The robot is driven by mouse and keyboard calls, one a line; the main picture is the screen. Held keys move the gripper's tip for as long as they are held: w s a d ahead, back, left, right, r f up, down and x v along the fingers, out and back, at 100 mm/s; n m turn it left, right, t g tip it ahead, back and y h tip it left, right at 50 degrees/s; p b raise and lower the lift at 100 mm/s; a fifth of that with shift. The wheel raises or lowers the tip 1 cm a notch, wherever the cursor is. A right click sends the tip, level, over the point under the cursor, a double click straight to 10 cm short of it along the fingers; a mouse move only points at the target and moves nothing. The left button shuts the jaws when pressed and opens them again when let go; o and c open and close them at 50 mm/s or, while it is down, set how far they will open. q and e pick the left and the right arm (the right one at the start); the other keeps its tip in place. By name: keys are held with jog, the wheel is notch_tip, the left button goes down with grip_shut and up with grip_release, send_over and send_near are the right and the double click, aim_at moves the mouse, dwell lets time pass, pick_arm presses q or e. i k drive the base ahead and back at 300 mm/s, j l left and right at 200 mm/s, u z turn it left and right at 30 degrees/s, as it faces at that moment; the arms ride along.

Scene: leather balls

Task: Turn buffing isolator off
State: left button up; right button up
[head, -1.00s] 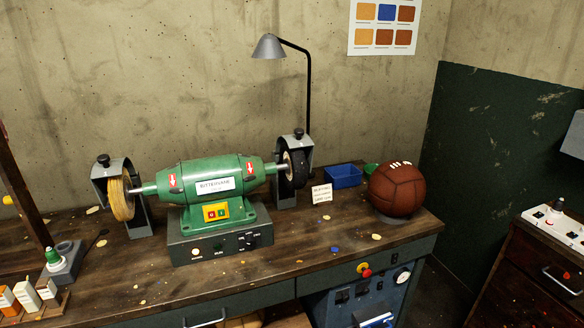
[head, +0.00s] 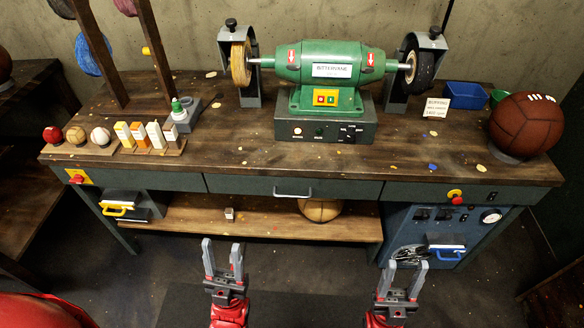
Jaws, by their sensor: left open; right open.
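The green buffing machine (head: 327,66) stands on a dark control box (head: 325,127) with small knobs on the workbench, with a red and yellow switch plate (head: 325,97) on its front. On the bench's front are a red knob on a yellow plate (head: 78,177) at left and a red and yellow knob (head: 455,196) at right. Below them are a box with a yellow handle (head: 117,210) and one with a blue handle (head: 446,251). No readable label shows which is the buffing isolator. My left gripper (head: 222,248) and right gripper (head: 406,266) are open and empty, low before the bench.
A brown ball (head: 526,124), blue tray (head: 465,95) and card (head: 437,107) are at the bench's right. Small balls (head: 76,134) and bottles (head: 140,133) are at left. A tan ball (head: 320,210) lies on the lower shelf (head: 260,225). The floor before the bench is clear.

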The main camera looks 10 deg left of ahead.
aim_at(78, 179)
jog(key=u, duration=1.7)
